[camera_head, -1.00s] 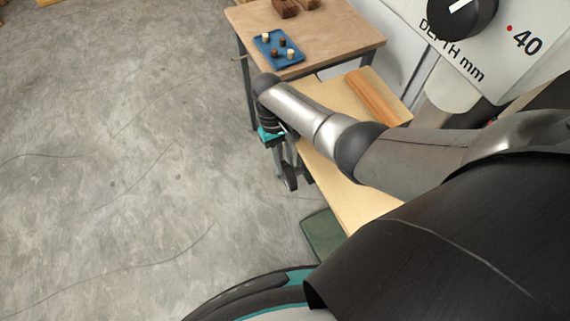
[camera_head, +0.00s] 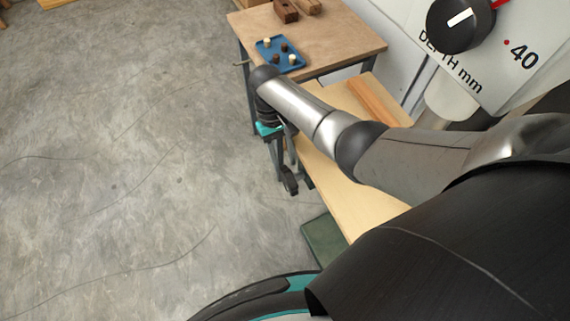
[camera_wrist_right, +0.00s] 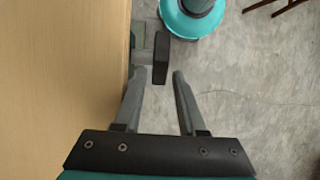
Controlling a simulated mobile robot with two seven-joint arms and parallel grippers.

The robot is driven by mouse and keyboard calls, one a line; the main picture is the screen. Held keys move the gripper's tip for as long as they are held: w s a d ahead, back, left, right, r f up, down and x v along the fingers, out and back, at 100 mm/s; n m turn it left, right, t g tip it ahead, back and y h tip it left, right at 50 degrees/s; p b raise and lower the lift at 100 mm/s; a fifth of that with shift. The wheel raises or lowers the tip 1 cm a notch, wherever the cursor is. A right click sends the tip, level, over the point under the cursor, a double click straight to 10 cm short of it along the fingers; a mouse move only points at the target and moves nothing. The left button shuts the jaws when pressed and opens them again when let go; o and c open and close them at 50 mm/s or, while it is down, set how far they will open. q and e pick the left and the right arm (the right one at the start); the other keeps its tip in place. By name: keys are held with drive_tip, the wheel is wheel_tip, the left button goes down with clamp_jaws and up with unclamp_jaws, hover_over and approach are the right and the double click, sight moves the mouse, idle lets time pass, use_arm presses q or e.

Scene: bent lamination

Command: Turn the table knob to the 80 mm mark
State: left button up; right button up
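The table knob (camera_wrist_right: 161,58) is a small black bar-shaped grip on a grey mount at the edge of the pale wooden table (camera_wrist_right: 60,90). In the head view a dark piece beside the table edge (camera_head: 290,181) appears to be the same knob. My right gripper (camera_wrist_right: 158,78) is open, its two grey fingers apart, with the knob just beyond and between the fingertips; contact is not visible. It also shows in the head view (camera_head: 284,160), partly hidden by its own wrist. A panel (camera_head: 500,75) reads "DEPTH mm" and "40", with a black dial (camera_head: 460,25). No 80 mark shows. My left gripper is out of view.
A brown table (camera_head: 340,45) at the back holds a blue tray (camera_head: 268,60) with small pegs and wooden blocks. A wooden strip (camera_head: 372,98) lies on the pale table. A green box (camera_head: 325,240) sits below it. The grey floor at left is mostly clear.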

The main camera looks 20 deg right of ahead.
drive_tip(key=p+v, duration=0.1)
drive_tip(key=v, duration=1.1)
drive_tip(key=shift+w+a, duration=0.1)
